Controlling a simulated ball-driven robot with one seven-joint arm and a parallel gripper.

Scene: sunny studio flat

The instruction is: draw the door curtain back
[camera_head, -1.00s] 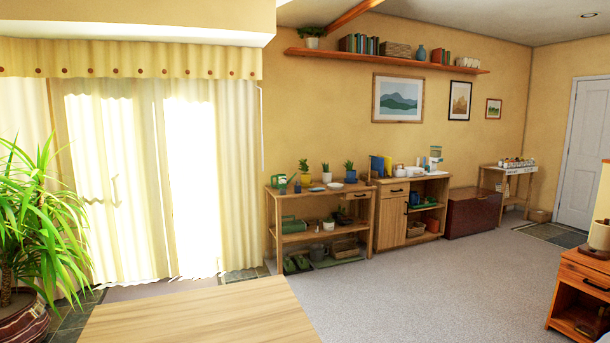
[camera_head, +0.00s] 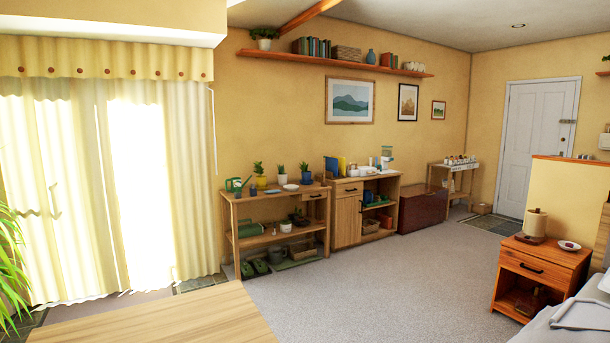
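The pale cream door curtain (camera_head: 150,190) hangs at the left, under a scalloped valance (camera_head: 110,72) with a row of brown dots. It hangs down in folds across the bright glass door, and strong light comes through it. A handle shape shows faintly through the cloth at the left. A thin cord or wand (camera_head: 214,130) hangs at the curtain's right edge. My gripper is not in view.
A wooden table top (camera_head: 160,318) fills the bottom left foreground. A leafy plant (camera_head: 12,270) stands at the left edge. A potting shelf (camera_head: 280,230) and a cabinet (camera_head: 347,222) line the wall. Grey carpet (camera_head: 400,280) is clear in the middle. A nightstand (camera_head: 540,275) stands right.

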